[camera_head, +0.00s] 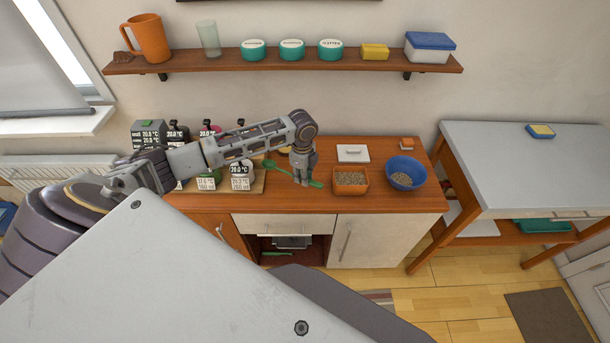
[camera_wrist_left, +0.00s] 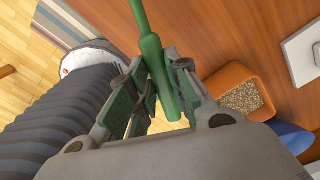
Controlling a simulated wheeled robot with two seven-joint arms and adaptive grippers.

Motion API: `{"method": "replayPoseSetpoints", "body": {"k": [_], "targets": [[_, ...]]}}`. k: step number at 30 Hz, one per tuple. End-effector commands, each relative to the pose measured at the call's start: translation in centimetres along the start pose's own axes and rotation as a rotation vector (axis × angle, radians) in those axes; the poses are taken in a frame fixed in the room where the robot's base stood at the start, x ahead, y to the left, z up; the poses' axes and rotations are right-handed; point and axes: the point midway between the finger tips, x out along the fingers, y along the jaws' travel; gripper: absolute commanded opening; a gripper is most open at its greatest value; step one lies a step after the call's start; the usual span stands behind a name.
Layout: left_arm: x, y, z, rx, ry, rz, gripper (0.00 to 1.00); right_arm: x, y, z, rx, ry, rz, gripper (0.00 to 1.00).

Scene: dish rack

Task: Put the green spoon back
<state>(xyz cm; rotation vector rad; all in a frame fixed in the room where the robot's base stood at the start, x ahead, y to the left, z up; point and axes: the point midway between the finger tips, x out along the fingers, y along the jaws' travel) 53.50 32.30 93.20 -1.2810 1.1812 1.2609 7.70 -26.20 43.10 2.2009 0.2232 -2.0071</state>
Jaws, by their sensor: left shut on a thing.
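The green spoon (camera_head: 270,163) shows in the head view above the wooden counter, with parts on both sides of my left gripper (camera_head: 303,181). In the left wrist view the green spoon (camera_wrist_left: 146,33) runs between the fingers of my left gripper (camera_wrist_left: 158,85), which is shut on it. The fingers hide part of the spoon. I cannot tell whether the spoon touches the counter. My right gripper is in neither view.
An orange tray of grains (camera_head: 351,190) and a blue bowl (camera_head: 421,181) stand right of the gripper. A white lidded item (camera_head: 353,153) lies behind. Several labelled jars (camera_head: 242,183) stand left. Below, another green utensil (camera_head: 277,254) lies in an open compartment.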

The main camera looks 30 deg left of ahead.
Motion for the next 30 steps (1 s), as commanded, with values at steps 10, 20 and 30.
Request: {"method": "replayPoseSetpoints", "body": {"k": [10, 20, 30], "targets": [[0.7, -0.1, 0.5, 0.281, -0.005, 0.004, 0.0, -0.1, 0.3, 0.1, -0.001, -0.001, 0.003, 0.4], [1.4, -0.1, 0.8, 0.554, -0.01, 0.006, 0.0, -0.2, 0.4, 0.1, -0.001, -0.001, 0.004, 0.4], [2.0, -0.1, 1.0, 0.837, -0.014, 0.007, 0.0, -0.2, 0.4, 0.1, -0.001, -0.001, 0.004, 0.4]]}}
